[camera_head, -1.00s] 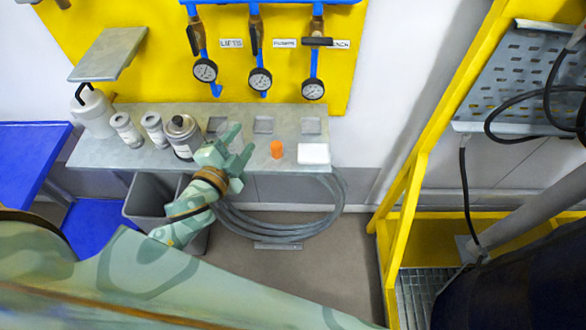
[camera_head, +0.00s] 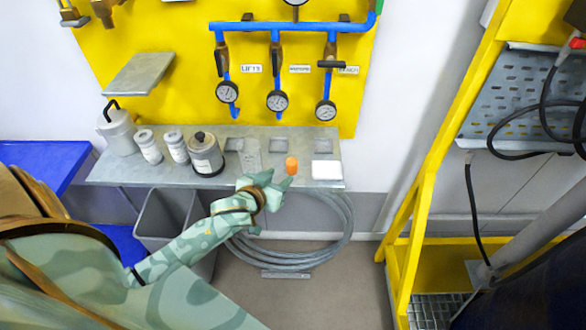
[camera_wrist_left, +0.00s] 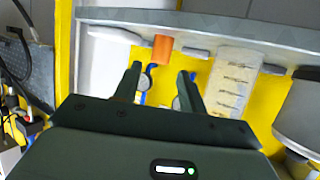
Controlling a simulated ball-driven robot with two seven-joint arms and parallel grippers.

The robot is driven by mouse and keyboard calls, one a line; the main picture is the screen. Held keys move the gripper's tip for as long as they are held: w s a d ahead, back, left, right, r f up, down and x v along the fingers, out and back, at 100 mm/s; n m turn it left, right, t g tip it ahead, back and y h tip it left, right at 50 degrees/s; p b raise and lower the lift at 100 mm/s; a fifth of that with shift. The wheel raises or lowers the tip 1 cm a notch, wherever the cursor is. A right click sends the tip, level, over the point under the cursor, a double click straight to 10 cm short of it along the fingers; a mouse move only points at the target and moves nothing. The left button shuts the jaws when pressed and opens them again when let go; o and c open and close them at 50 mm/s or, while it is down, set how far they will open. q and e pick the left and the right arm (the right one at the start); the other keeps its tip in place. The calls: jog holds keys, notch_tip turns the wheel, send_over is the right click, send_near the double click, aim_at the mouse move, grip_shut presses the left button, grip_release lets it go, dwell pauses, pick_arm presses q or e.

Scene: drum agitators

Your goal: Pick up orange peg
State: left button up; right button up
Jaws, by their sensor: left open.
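The orange peg (camera_head: 291,166) stands upright near the front edge of the grey shelf, just left of a white block. It also shows in the left wrist view (camera_wrist_left: 162,48), beyond my fingertips and roughly in line with the gap between them. My left gripper (camera_head: 277,181) is at the shelf's front edge, just left of and in front of the peg. In the left wrist view its two fingers (camera_wrist_left: 158,78) are apart with nothing between them. I cannot tell the exact distance to the peg. My right gripper is not in view.
The grey shelf (camera_head: 120,176) also holds a white block (camera_head: 326,170), a dark-lidded canister (camera_head: 206,158), two small white cans and a white jug (camera_head: 117,132). Gauges on blue pipes hang behind on the yellow panel. A coiled hose (camera_head: 335,236) and a grey bin (camera_head: 165,222) are below.

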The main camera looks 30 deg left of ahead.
aim_at(295, 161)
pick_arm(q)
jog(key=b+x, duration=0.1)
jog(key=x, duration=0.4)
jog(key=shift+w+f, duration=0.2)
jog(key=shift+w, duration=0.05)
jog(key=b+x, duration=0.1)
jog(key=x, duration=0.2)
jog(key=b+x, duration=0.1)
jog(key=x, duration=0.1)
jog(key=shift+w+a+r, duration=0.1)
jog(key=shift+w+a, duration=0.05)
jog(key=shift+w, duration=0.25)
jog(key=shift+r, duration=0.15)
jog(key=shift+c, duration=0.9)
jog(key=c, duration=0.6)
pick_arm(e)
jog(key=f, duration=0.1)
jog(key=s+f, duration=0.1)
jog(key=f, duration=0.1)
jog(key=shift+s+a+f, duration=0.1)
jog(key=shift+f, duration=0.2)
